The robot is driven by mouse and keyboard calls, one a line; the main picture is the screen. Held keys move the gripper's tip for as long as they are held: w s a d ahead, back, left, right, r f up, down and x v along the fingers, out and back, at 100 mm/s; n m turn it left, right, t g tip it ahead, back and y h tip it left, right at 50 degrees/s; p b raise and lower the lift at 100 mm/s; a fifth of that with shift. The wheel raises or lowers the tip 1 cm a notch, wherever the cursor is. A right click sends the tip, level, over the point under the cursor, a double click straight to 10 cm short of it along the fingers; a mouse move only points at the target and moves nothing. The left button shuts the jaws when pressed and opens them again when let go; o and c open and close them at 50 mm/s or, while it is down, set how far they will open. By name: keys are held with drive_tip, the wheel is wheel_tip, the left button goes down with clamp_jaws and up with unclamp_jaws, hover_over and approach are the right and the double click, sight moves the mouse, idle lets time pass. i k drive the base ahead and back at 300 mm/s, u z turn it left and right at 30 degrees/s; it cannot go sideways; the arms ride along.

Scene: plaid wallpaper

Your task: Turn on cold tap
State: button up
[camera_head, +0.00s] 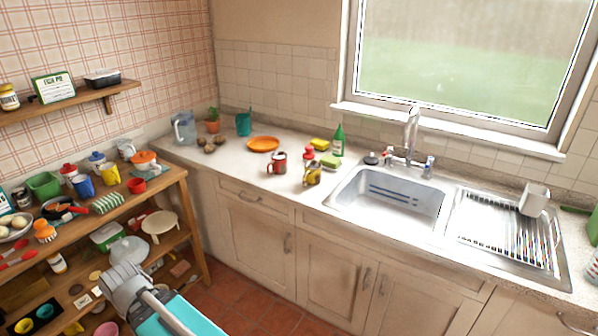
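The chrome tap (411,130) stands behind the steel sink (392,200) under the window. It has a tall spout and two handles, a left handle (388,155) and a right handle (428,167). My gripper (122,281) is at the lower left, at the end of my teal arm, far from the tap and touching neither handle. Its fingers are too unclear to show whether they are apart.
The worktop holds a red mug (277,163), an orange plate (263,144), a green bottle (338,140) and sponges left of the sink. A drying rack (505,232) with a white mug (534,200) is at the right. Crowded wooden shelves (180,173) stand at the left. Some tiled floor (265,318) is clear.

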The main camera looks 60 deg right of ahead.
sight(431, 159)
drive_tip(key=z, duration=1.65)
